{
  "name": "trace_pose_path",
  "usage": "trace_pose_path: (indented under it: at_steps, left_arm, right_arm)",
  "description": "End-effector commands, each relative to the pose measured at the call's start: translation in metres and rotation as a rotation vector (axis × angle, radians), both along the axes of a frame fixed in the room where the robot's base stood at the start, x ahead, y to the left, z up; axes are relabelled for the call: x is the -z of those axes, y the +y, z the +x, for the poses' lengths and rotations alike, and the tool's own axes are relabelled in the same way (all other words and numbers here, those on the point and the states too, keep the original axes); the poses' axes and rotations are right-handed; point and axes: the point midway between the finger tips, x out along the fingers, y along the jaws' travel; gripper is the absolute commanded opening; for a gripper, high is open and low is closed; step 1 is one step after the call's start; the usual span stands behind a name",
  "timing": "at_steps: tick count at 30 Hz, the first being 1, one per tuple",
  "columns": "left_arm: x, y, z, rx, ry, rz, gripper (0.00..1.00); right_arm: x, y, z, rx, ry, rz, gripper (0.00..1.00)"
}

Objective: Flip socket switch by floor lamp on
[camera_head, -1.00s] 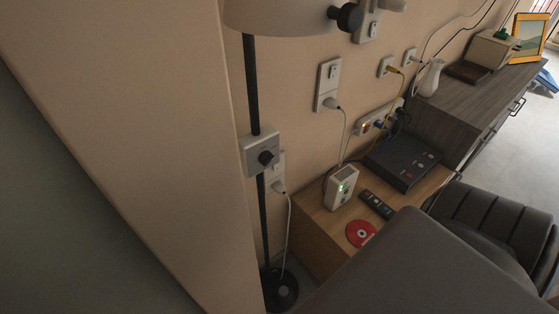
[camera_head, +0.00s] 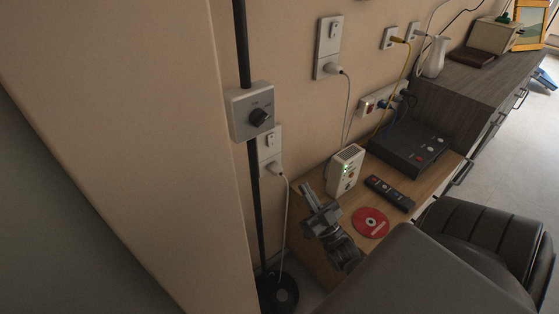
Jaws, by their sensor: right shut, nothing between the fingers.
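The floor lamp's dark pole (camera_head: 242,45) runs down the wall to a round black base (camera_head: 278,294). A white box with a black knob (camera_head: 251,111) is at the pole. Just below and right of it is a white wall socket (camera_head: 269,150) with a switch on its upper part and a white plug (camera_head: 276,169) in its lower part. The box partly covers this socket; the switch position is too small to tell. My right gripper (camera_head: 313,190) is shut and empty, right of and below the socket, apart from it. My left gripper is not in view.
A wooden side table (camera_head: 310,250) holds a white device with green lights (camera_head: 345,170), a remote (camera_head: 390,193), a red disc (camera_head: 370,222) and a dark box (camera_head: 408,148). Another switched socket (camera_head: 328,47) is higher on the wall. A black chair (camera_head: 490,235) stands at right.

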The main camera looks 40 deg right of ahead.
Motion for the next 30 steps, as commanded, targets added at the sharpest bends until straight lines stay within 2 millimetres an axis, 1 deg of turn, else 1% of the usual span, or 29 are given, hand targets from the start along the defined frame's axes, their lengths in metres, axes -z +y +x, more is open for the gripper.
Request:
trace_pose_path:
  at_steps: [9,14,17,28,29,30]
  left_arm:
    - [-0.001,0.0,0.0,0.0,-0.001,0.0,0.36]
    - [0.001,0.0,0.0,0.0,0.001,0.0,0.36]
    - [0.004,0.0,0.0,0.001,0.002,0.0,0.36]
    - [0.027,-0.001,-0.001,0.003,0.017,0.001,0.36]
    - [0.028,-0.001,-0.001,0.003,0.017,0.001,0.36]
    - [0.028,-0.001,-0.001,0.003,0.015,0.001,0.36]
  right_arm:
    - [-0.002,0.0,0.0,-0.001,-0.004,-0.001,0.0]
    - [-0.008,0.0,0.007,-0.001,-0.005,-0.001,0.0]
    - [-0.018,0.0,0.019,-0.002,-0.006,-0.001,0.0]
    - [-0.065,-0.001,0.078,-0.002,-0.005,-0.001,0.0]
    - [-0.067,-0.002,0.082,-0.002,-0.005,-0.001,0.0]
    - [-0.062,-0.002,0.09,-0.001,-0.004,0.0,0.0]
